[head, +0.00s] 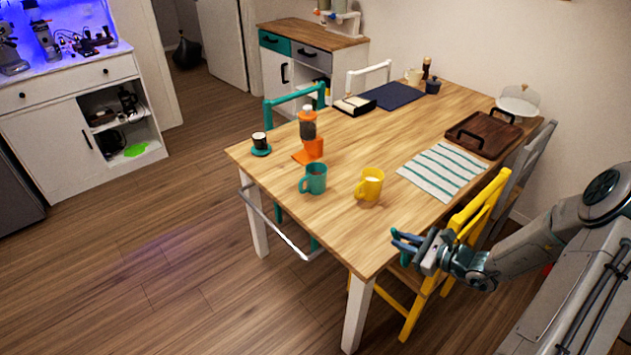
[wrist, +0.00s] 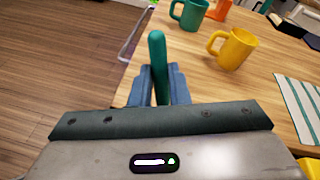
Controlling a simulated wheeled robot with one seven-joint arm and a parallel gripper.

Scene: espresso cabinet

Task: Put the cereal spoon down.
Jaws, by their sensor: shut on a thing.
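The cereal spoon (wrist: 157,52) shows in the wrist view as a rounded teal end standing up between the two blue fingers. My gripper (wrist: 158,88) is shut on it. In the head view my gripper (head: 409,243) appears near the front right edge of the wooden table (head: 350,235), and only a small teal bit of the spoon shows at the fingers. The rest of the spoon is hidden by the gripper. I cannot tell how high it is held above the table.
A yellow mug (head: 369,186) and a teal mug (head: 314,179) stand on the table beyond my gripper. A striped cloth (head: 442,171) lies to the right, before a dark wooden tray (head: 483,135). A yellow chair (head: 477,215) stands at the table's right side. Bare wood lies before the mugs.

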